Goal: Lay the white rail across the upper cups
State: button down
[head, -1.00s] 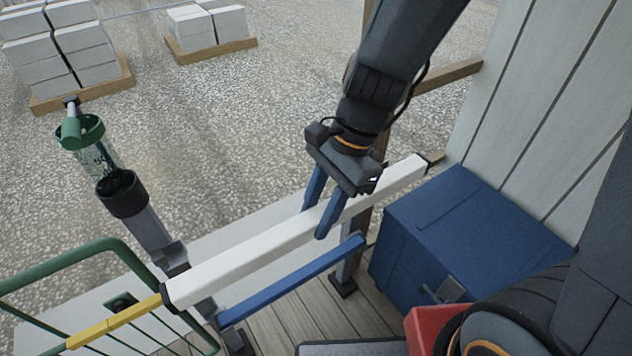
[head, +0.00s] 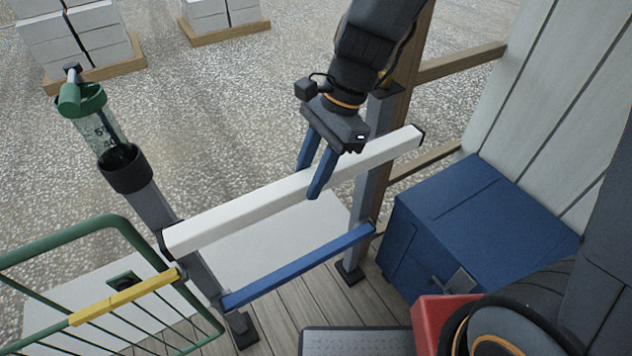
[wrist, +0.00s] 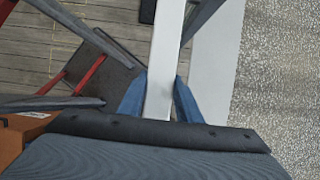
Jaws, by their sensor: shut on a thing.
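The white rail (head: 245,208) is a long white bar with dark end caps. My gripper (head: 308,182) is shut on it a little right of its middle. In the wrist view the rail (wrist: 166,60) runs between the two blue fingers (wrist: 160,100). The rail's left end lies by the left grey post (head: 153,208), and its right part crosses in front of the right grey post (head: 362,203). The upper cups are not clear; I cannot tell whether the rail touches them. A blue rail (head: 298,266) spans the posts lower down.
A green railing (head: 60,237) with a yellow piece (head: 125,298) stands at left. A clear green-rimmed gauge (head: 95,120) tops the left post. A blue box (head: 480,225) and red object (head: 432,318) sit at right. Block pallets (head: 100,70) stand behind on gravel.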

jog(key=w+a+f+b, duration=0.3)
jog(key=w+f+b, duration=0.1)
jog(key=w+f, duration=0.1)
jog(key=shift+f+b, duration=0.3)
jog(key=shift+f, duration=0.05)
dwell(0.6)
jog(key=c, duration=1.2)
grip_release()
jog(key=b+v, duration=0.1)
jog(key=v, duration=0.6)
jog(key=shift+r, duration=0.4)
